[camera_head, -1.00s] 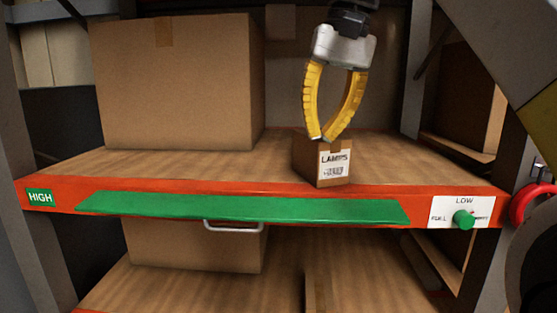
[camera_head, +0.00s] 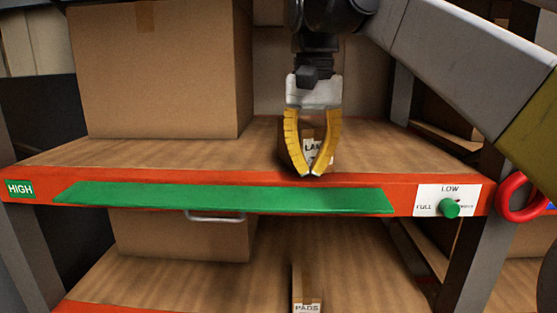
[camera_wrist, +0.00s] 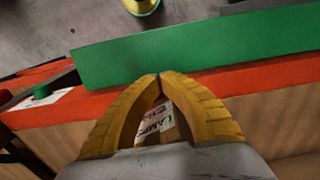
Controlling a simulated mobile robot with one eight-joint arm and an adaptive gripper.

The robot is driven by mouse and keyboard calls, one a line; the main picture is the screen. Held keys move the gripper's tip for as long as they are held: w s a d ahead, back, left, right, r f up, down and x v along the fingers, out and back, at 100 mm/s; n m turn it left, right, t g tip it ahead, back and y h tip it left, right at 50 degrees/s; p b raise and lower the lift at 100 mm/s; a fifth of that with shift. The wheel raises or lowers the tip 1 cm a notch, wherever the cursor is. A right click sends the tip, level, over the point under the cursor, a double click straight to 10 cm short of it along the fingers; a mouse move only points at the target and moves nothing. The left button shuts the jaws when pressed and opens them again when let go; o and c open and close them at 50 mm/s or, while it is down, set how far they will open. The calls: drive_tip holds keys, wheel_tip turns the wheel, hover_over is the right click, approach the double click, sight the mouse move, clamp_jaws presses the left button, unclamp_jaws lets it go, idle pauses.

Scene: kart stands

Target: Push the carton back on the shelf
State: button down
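The carton (camera_head: 328,152) is a small brown box with a white "LAMPS" label. It stands near the front edge of the wooden shelf (camera_head: 200,152), mostly hidden behind my gripper (camera_head: 311,173). Its label also shows between the fingers in the wrist view (camera_wrist: 155,128). My yellow fingers point down in front of the carton, with their tips meeting near the shelf's orange front edge. Nothing shows held between the tips. I cannot tell whether the fingers touch the carton.
A large brown box (camera_head: 155,75) stands at the back left of the shelf. A green strip (camera_head: 225,197) runs along the shelf front. A green knob (camera_head: 449,208) and a red ring (camera_head: 521,197) are at the right. A lower shelf holds another box (camera_head: 180,236).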

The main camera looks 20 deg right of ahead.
drive_tip(key=shift+w+d, duration=0.35)
drive_tip(key=shift+w, duration=0.25)
drive_tip(key=shift+s+a, duration=0.1)
drive_tip(key=shift+s, duration=0.05)
drive_tip(key=w+d+p, duration=0.1)
drive_tip(key=w, duration=0.2)
drive_tip(key=w+d+p, duration=0.1)
drive_tip(key=w+p, duration=0.1)
drive_tip(key=w, duration=0.1)
drive_tip(key=w+d+p, duration=0.1)
drive_tip(key=w+p, duration=0.1)
drive_tip(key=w, duration=0.2)
drive_tip(key=shift+w+d, duration=0.1)
drive_tip(key=shift+d, duration=0.1)
